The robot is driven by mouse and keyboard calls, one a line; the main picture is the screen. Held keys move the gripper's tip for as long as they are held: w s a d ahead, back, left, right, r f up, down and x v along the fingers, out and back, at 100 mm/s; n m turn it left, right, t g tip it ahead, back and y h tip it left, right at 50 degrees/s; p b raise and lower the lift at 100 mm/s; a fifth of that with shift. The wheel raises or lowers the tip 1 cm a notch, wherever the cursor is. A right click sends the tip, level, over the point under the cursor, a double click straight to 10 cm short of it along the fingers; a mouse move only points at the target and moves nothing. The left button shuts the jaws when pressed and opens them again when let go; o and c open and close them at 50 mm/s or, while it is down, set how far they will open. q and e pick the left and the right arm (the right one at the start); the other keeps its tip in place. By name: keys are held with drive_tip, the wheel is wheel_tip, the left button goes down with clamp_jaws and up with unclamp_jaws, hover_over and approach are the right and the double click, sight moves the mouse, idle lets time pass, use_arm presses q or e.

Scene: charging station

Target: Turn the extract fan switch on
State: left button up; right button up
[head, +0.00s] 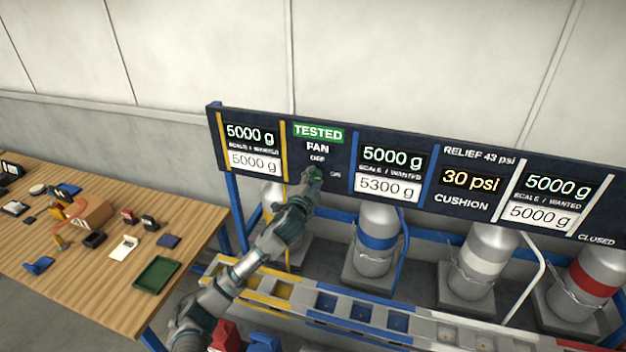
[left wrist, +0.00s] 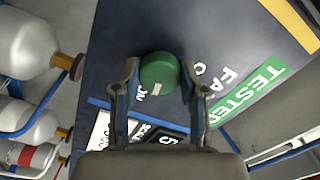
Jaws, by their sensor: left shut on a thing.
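The extract fan switch is a round green knob (head: 316,176) on the dark panel, below the words FAN and OFF, with ON to its right. In the left wrist view the knob (left wrist: 159,71) sits between my two fingertips and has a white mark on its lower side, near the ON label. I cannot tell its exact setting. My left gripper (head: 312,180) is shut on the knob, partly hiding it in the head view. My right gripper is in neither view.
A sign panel (head: 478,207) with scale readouts and a green TESTED label spans the back. Grey cylinders (head: 380,240) stand below it, behind a rack (head: 345,303) with yellow, blue and white sections. A wooden table (head: 95,275) with small parts and a green tray (head: 157,274) is at left.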

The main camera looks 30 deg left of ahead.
use_arm(q)
drive_tip(key=shift+f+m, duration=0.1)
drive_tip(key=shift+m, duration=1)
drive_tip(key=o, duration=1.1)
drive_tip(key=shift+w+d, duration=0.1)
drive_tip(key=shift+w, duration=0.05)
drive_tip(key=shift+o, duration=0.2)
drive_tip(key=shift+s, duration=0.2)
drive_tip(key=v, duration=1.1)
drive_tip(key=shift+s, duration=0.25)
drive_tip(key=shift+f, duration=0.15)
